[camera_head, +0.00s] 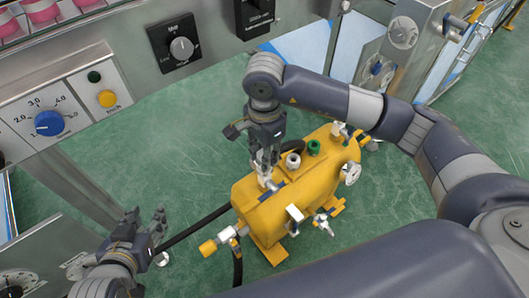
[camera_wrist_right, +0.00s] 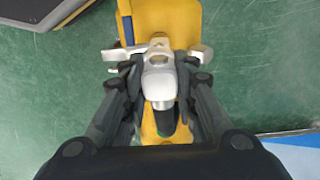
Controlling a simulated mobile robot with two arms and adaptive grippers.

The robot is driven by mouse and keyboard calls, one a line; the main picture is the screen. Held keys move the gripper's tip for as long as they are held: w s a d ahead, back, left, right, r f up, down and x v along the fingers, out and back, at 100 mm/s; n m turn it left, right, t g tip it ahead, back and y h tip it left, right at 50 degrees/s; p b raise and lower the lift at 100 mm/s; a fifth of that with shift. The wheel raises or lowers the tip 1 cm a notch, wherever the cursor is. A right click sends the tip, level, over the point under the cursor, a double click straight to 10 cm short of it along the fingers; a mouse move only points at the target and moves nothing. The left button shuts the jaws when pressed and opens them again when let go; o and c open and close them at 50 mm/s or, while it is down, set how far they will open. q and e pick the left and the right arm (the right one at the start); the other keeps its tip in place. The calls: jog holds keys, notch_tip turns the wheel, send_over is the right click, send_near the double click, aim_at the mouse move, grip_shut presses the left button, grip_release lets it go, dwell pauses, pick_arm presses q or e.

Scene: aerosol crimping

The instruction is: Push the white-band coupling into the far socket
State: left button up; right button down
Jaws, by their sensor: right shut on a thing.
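The yellow unit (camera_head: 270,212) stands on the green floor, with fittings along its top. A white-ringed fitting (camera_head: 293,160) and a green-ringed fitting (camera_head: 314,147) stand upright there. My right gripper (camera_head: 264,168) points down at the near left end of the top, left of the white-ringed fitting. In the right wrist view it is shut on a pale fitting (camera_wrist_right: 159,82); I cannot tell whether this is the white-band coupling or how deep it sits. The fingers hide its sides. My left gripper (camera_head: 146,220) is open and empty, left of the unit, above the floor.
A black hose (camera_head: 198,226) runs left from the unit. A grey panel with a blue knob (camera_head: 49,123) and yellow button (camera_head: 107,98) stands at the left. A metal cabinet (camera_head: 405,35) is at the upper right. Floor is clear behind the unit.

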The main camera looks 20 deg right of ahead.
pick_arm(q)
jog(key=shift+w+r, duration=0.2)
jog(key=shift+w, duration=0.05)
jog(key=shift+w+d+r, duration=0.1)
pick_arm(e)
jog(key=c, duration=1.2)
grip_release()
jog(key=shift+f, duration=0.1)
notch_tip(320, 180, up, 12)
